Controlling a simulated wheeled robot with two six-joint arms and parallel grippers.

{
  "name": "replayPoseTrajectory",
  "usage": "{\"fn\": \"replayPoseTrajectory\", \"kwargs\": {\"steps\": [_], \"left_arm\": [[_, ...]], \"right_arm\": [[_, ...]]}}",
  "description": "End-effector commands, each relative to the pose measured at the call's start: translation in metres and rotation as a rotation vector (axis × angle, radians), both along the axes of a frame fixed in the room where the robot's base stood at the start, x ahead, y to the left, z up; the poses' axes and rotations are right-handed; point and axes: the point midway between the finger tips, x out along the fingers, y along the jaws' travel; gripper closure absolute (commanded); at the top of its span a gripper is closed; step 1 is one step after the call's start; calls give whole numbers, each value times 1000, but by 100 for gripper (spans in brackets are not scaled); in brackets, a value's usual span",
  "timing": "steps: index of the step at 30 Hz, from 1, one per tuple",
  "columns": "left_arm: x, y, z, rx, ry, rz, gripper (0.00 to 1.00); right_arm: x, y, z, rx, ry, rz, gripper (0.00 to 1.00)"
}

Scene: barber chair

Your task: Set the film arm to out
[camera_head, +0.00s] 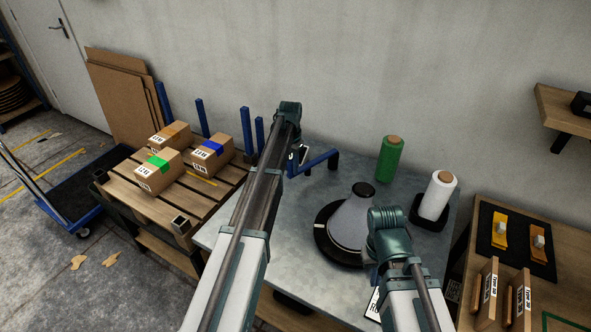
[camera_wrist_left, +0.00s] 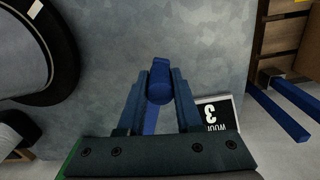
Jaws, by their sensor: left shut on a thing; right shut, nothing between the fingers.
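The film arm (camera_head: 318,162) is a blue bent bar at the back of the grey metal table (camera_head: 285,235), left of the green roll. Its blue rounded end (camera_wrist_left: 160,88) shows in the left wrist view between the fingers of my left gripper (camera_wrist_left: 160,95). The left gripper is shut on it; in the head view my own forearm hides most of that grip. My right gripper (camera_head: 374,274) hangs beside the round turntable, its fingers mostly hidden by its wrist; it is shut and empty.
A grey cone on a black-rimmed turntable (camera_head: 326,240) stands mid-table. A green roll (camera_head: 389,160) and a white roll (camera_head: 438,196) stand behind it. A numbered card (camera_wrist_left: 217,114) lies near the film arm. A pallet (camera_head: 205,205) with boxes is left; a wooden bench (camera_head: 560,290) is right.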

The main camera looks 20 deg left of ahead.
Motion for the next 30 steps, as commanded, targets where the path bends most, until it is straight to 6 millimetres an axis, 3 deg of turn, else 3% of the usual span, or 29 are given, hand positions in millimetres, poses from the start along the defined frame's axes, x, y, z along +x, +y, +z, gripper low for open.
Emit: {"fn": "replayPoseTrajectory", "kwargs": {"steps": [14, 15, 19, 30], "left_arm": [[4, 6, 0, 3, -4, 6, 100], [4, 6, 0, 3, -4, 6, 60], [4, 5, 0, 2, -4, 6, 37], [2, 3, 2, 1, -1, 3, 36]], "right_arm": [[0, 0, 0, 0, 0, 0, 100], [0, 0, 0, 0, 0, 0, 100], [0, 0, 0, 0, 0, 0, 100], [0, 0, 2, 0, 0, 0, 100]]}}
